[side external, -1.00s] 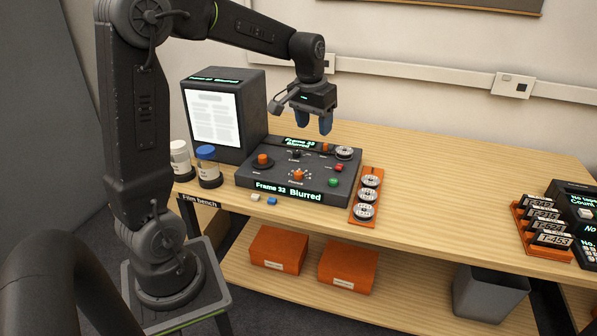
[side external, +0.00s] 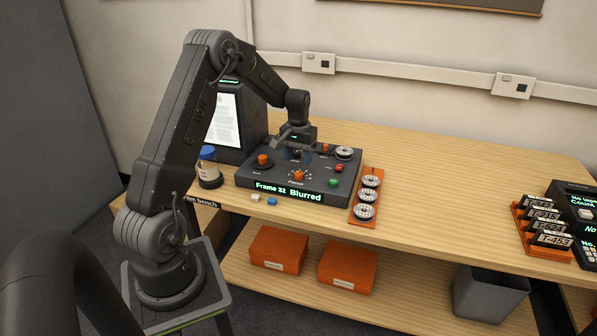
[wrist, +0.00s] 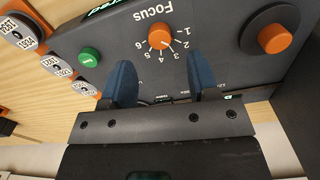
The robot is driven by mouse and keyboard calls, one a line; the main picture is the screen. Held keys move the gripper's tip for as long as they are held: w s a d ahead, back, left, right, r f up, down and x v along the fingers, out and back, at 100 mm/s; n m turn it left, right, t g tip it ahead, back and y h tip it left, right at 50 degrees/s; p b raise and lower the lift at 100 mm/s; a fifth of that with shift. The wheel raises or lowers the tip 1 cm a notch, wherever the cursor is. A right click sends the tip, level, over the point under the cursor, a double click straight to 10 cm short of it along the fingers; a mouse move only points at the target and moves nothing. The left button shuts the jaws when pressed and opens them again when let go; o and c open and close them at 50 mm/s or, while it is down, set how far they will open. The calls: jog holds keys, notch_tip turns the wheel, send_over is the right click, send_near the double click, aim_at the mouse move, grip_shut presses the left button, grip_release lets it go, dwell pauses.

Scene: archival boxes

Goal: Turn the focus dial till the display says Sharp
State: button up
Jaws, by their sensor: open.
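The focus dial (side external: 298,175) is an orange knob on the sloped top of a dark control box (side external: 245,177). In the wrist view the focus dial (wrist: 161,36) sits by the word Focus, with a ring of numbers around it. The front display (side external: 289,191) reads "Frame 32 Blurred". My gripper (side external: 298,154) is low over the back of the box, behind the dial. In the wrist view my gripper (wrist: 163,72) has its two blue fingers spread with nothing between them. The dial lies just beyond the fingertips, apart from them.
Another orange knob (side external: 263,160) is left of the dial; a green button (side external: 333,183) is right. An orange rack (side external: 365,197) of reels stands beside the box. A blue-lidded jar (side external: 208,167) is at left.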

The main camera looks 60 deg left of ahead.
aim_at(299, 173)
jog(key=shift+f, duration=2.7)
jog(key=shift+c, duration=0.4)
jog(key=c, duration=0.8)
jog(key=shift+c, duration=0.2)
jog(key=shift+m, duration=2.9)
